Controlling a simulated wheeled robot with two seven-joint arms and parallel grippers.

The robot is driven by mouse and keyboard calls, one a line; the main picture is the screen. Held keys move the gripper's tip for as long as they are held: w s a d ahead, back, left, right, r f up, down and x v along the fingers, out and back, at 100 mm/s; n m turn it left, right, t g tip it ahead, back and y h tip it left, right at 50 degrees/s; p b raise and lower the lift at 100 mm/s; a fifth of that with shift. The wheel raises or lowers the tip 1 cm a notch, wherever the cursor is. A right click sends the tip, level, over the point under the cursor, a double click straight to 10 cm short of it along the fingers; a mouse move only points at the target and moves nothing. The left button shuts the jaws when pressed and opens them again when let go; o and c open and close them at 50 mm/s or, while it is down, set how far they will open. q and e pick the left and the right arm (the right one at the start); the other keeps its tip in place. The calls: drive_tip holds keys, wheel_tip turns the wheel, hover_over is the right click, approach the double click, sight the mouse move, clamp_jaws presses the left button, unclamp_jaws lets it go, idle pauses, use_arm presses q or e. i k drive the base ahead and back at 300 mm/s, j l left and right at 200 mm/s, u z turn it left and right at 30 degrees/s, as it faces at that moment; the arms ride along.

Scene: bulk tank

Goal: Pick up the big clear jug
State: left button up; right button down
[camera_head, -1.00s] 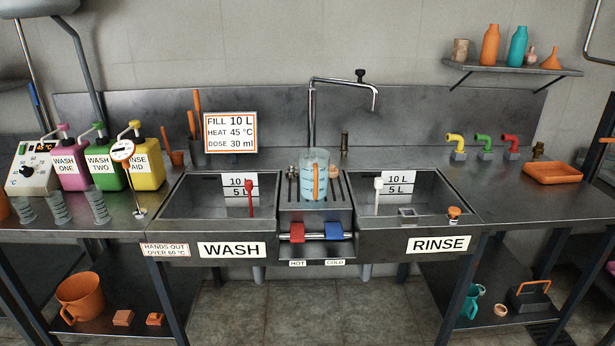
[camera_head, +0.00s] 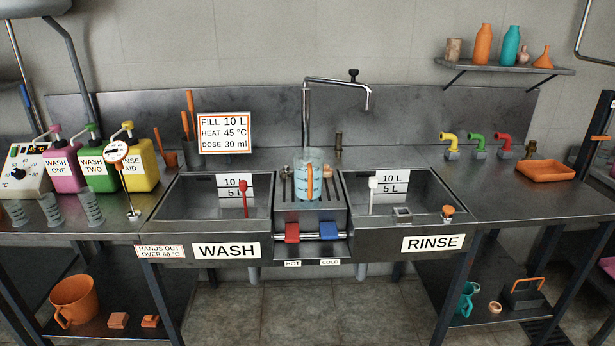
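The big clear jug (camera_head: 309,176) stands upright on the ribbed deck between the two sinks, below the tap. It is see-through with a bluish tint, has dark markings on its side, and an orange handle that faces me. Neither of my grippers shows in the head view, so nothing is seen touching the jug.
The WASH sink (camera_head: 207,208) lies left of the jug and the RINSE sink (camera_head: 408,207) right. The tap (camera_head: 308,115) rises behind it. Red (camera_head: 292,233) and blue (camera_head: 329,230) levers sit below in front. Several small clear beakers (camera_head: 51,209) stand far left.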

sight(309, 163)
drive_tip(key=i+j+z, duration=0.15)
drive_tip(key=j, duration=0.7)
drive_tip(key=i+j+z, duration=0.2)
drive_tip(key=j, duration=0.7)
drive_tip(key=i+j+z, duration=0.15)
drive_tip(key=j, duration=0.75)
drive_tip(key=i+j+z, duration=0.15)
drive_tip(key=j, duration=0.75)
drive_tip(key=k, duration=0.05)
